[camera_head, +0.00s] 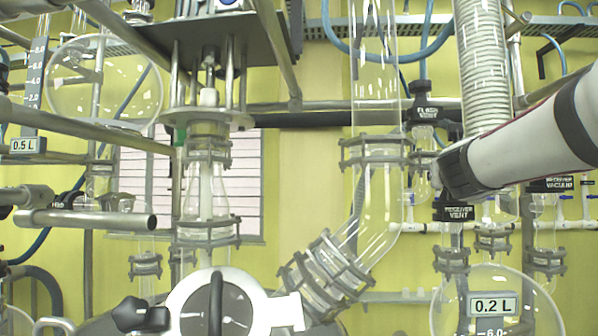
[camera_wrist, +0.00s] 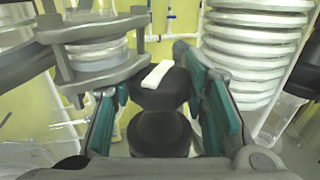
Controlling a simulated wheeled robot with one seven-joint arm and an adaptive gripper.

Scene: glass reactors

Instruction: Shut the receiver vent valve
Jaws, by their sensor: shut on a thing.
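The receiver vent valve, with its black body and white-lettered label (camera_head: 457,213), stands upright on a clamped glass neck above the receiver vessel, right of centre in the head view. My gripper (camera_head: 445,172) reaches it from the right, just above the label. My gripper (camera_wrist: 160,88) is shut on this knob. The head view does not show the contact, since my gripper covers the upper part of the valve.
The round glass receiver (camera_head: 510,300) with a 0.2 L tag is below. A thick glass elbow (camera_head: 375,215) stands further left.

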